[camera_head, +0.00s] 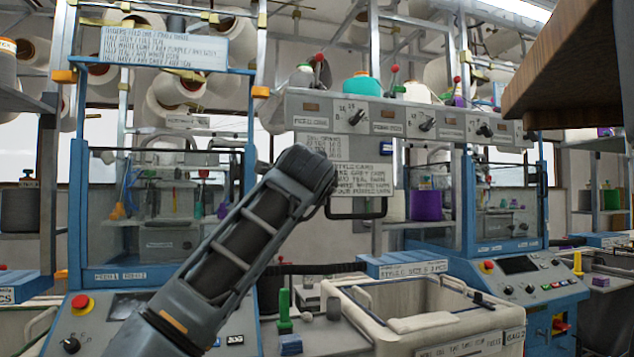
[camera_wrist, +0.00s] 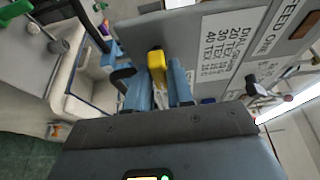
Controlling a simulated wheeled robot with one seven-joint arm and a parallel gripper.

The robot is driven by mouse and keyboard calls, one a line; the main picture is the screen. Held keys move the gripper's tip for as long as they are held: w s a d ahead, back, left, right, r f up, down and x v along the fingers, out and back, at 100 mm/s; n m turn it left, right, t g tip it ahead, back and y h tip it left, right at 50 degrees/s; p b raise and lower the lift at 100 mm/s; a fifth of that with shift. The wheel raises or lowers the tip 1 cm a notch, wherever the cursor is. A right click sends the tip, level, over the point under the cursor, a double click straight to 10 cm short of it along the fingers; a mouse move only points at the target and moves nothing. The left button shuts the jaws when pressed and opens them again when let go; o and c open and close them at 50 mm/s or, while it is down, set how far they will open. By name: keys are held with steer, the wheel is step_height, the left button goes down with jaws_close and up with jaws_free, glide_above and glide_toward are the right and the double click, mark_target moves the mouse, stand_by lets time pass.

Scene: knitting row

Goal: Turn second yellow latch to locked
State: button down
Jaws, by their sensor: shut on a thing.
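I cannot read whether the latch is at locked. In the head view my dark arm reaches up to the middle, and its end hides the gripper and this latch.
A grey panel with black dials and red-knobbed levers (camera_head: 400,115) runs above. A white card (camera_wrist: 230,45) is on the panel. A black loop handle (camera_wrist: 122,75) is close left of the fingers. A white bin (camera_head: 420,310) stands below; a brown block (camera_head: 570,65) overhangs right.

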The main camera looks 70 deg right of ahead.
steer(key=shift+s, duration=0.1)
steer(key=c, duration=1.1)
jaws_free()
steer(key=shift+o, duration=0.2)
steer(key=b+v, duration=0.1)
steer(key=v, duration=0.6)
steer(key=shift+a, duration=0.3)
steer(key=shift+a, duration=0.1)
